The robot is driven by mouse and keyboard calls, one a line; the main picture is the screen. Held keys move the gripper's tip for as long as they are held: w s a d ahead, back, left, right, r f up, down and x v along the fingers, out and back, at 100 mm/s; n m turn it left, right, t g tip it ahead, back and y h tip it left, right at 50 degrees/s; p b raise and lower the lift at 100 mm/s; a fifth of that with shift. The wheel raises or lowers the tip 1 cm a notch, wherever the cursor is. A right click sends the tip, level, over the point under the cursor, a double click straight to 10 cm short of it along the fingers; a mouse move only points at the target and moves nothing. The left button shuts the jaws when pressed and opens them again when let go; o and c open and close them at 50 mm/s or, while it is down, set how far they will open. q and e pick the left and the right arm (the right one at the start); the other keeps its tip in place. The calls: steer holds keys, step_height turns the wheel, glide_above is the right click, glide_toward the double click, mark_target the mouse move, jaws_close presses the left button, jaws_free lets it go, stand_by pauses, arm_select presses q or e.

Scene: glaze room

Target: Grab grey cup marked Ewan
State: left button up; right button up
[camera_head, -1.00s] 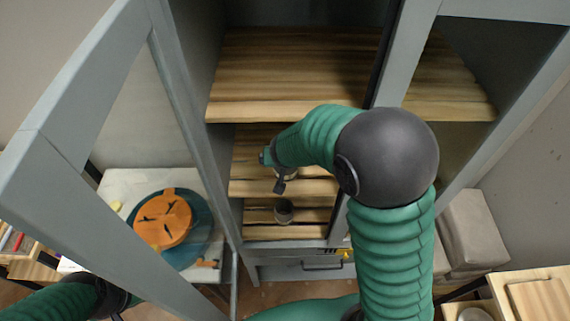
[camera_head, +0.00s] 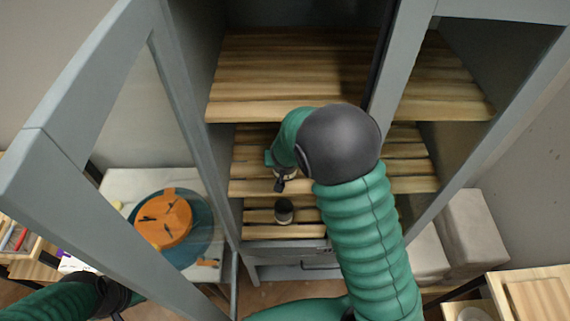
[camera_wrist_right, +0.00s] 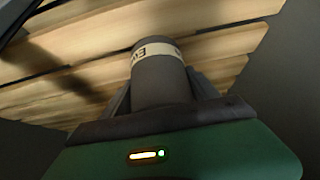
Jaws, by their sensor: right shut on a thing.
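A grey cup (camera_wrist_right: 160,80) with a cream band stands out in the right wrist view. The band carries dark letters that start with "Ew"; the rest is turned out of sight. My right gripper (camera_wrist_right: 163,92) is shut on this cup, a finger on each side. In the head view my right gripper (camera_head: 281,181) is inside the cabinet at the middle slatted shelf, and my arm hides most of the held cup. My left gripper (camera_head: 120,316) is at the bottom left edge, mostly cut off, so its jaws do not show.
Another dark cup (camera_head: 284,211) with a pale band stands on the lower slatted shelf. The upper shelf (camera_head: 290,75) is empty. The open cabinet door (camera_head: 75,195) fills the left side. Beyond it, a table (camera_head: 117,185) bears an orange disc (camera_head: 165,217). Cabinet posts flank my right arm.

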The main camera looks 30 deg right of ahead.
steer(key=shift+w, duration=0.1)
steer(key=c, duration=0.7)
